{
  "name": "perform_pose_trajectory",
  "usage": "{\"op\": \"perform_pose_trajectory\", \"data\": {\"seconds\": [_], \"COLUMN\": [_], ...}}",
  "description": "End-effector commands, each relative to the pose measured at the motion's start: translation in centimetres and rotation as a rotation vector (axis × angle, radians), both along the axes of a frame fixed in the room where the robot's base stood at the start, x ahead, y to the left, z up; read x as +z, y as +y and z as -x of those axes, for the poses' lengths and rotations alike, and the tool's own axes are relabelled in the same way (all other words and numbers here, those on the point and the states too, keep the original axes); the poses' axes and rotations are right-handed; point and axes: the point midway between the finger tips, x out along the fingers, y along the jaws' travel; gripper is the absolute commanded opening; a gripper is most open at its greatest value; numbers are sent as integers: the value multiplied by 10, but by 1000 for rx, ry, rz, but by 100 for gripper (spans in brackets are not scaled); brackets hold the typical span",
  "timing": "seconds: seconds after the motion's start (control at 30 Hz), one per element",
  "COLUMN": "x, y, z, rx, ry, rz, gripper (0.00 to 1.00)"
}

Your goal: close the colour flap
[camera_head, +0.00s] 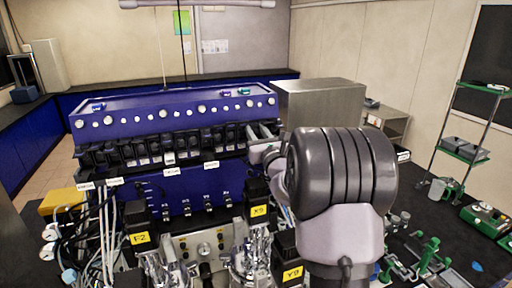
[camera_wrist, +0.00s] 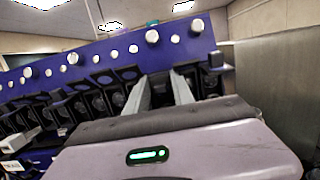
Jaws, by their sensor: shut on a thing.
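The blue bioreactor unit (camera_head: 175,120) carries a row of black flaps (camera_head: 165,150) along its front. In the head view my gripper (camera_head: 264,132) is at the right end of this row, with its grey fingers reaching to the unit. In the wrist view my gripper (camera_wrist: 159,84) has its two fingers on either side of a dark flap piece (camera_wrist: 160,92), and it is shut on it. The fingers hide part of this flap. I cannot read a label that shows which one is the colour flap.
A steel box (camera_head: 320,105) stands right of the unit. Bottle tops with yellow labels (camera_head: 141,238), tubing and metal fittings crowd the front. A green-shelved rack (camera_head: 465,152) stands at the right. White knobs (camera_wrist: 152,36) line the blue panel above the flaps.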

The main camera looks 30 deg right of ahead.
Motion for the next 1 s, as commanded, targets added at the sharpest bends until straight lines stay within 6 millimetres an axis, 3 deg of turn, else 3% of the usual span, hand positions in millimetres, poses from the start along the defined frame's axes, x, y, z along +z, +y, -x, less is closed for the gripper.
{"op": "perform_pose_trajectory", "data": {"seconds": [0.03, 0.5, 0.53, 0.57, 0.87, 1.0], "x": [-9, 0, 0, 0, 1, 17], "y": [0, 0, 0, 0, 0, 0], "z": [0, 0, 0, 0, 0, 0], "rx": [0, 0, 0, 0, 0, 1], "ry": [-25, -75, -75, -75, -75, -77], "rz": [7, 20, 20, 20, 19, 21], "gripper": [0, 0, 33, 36, 36, 36]}}
